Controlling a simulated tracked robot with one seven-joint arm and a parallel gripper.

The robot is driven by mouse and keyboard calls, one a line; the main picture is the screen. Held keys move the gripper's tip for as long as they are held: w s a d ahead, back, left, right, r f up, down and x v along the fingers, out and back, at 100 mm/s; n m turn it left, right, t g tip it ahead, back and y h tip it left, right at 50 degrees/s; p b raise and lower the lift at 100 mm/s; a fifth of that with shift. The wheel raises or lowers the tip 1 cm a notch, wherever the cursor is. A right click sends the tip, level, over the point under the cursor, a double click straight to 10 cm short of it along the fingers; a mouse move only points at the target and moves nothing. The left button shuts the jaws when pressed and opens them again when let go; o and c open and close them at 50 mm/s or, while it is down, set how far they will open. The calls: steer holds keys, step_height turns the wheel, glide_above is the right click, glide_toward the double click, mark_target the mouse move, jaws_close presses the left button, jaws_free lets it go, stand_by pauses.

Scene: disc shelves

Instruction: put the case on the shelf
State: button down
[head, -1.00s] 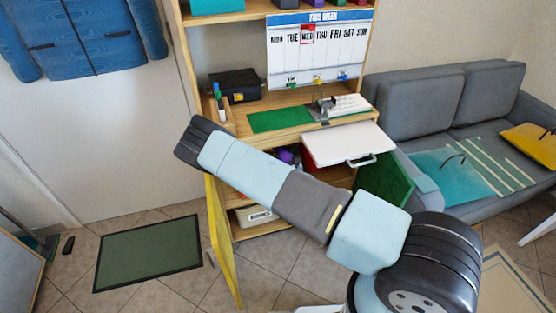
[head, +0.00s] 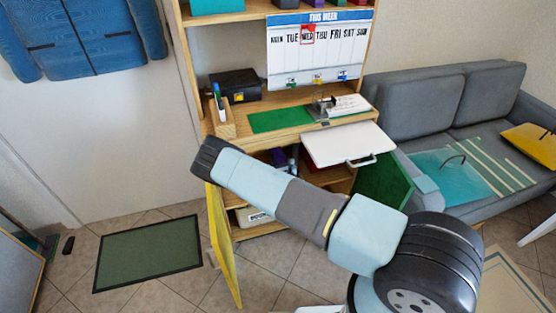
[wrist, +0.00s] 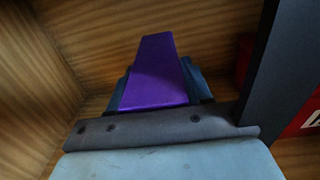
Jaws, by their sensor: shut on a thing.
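The purple case (wrist: 155,75) stands out ahead of my gripper (wrist: 158,88) in the wrist view, with a dark finger on each side. My gripper is shut on it. Wooden walls surround them: a shelf compartment (wrist: 95,30) with a back panel and a left side wall. I cannot tell whether the case touches a board. In the head view a bit of purple (head: 280,155) shows in the open lower part of the wooden shelf unit (head: 272,229); my arm hides most of the gripper there.
A dark upright (wrist: 275,65) and red things (wrist: 303,118) stand close on the right in the wrist view. In the head view, a yellow door (head: 222,245) and a green door (head: 385,182) hang open. A white panel (head: 345,142) juts out above.

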steer(key=shift+c, duration=2.4)
jaws_free()
steer(key=v, duration=1.2)
steer(key=shift+r, duration=0.1)
